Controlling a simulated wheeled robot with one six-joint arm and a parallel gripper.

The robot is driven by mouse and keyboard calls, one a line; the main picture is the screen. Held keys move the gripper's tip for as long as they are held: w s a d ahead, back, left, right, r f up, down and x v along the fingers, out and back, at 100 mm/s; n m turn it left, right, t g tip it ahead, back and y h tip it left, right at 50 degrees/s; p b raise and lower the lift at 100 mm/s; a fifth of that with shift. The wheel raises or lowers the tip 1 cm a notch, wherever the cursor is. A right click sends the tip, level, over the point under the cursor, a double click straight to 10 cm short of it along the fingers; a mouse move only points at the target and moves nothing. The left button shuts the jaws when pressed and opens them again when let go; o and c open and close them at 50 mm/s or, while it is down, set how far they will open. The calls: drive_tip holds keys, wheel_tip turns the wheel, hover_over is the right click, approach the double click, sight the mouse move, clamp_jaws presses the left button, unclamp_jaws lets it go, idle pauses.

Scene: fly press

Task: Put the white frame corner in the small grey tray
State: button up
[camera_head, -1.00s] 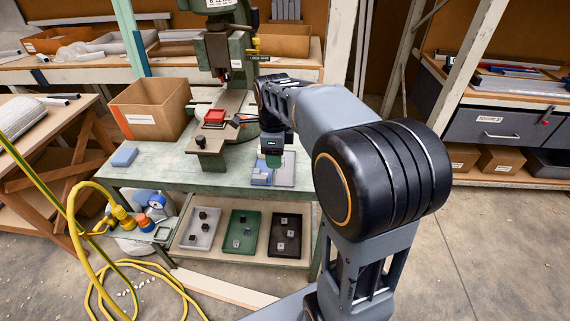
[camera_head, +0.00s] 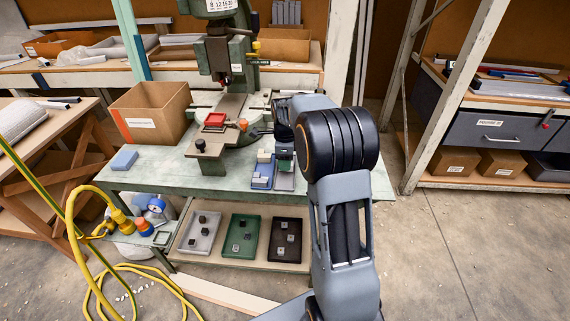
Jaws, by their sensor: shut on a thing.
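My gripper (camera_head: 284,163) is over the right front part of the green press table, small and dark in this view. It is shut on a small piece, taken to be the white frame corner, which the fingers mostly hide. The small grey tray (camera_head: 284,184) lies right below it, partly covered by the gripper. I cannot tell the gap between the held piece and the grey tray.
Light grey (camera_head: 201,247), green (camera_head: 241,251) and black (camera_head: 286,254) trays with dark and grey cubes lie on the lower shelf.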

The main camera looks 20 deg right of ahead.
drive_tip(key=shift+f, duration=0.85)
drive_tip(key=shift+f, duration=0.15)
drive_tip(key=o, duration=1)
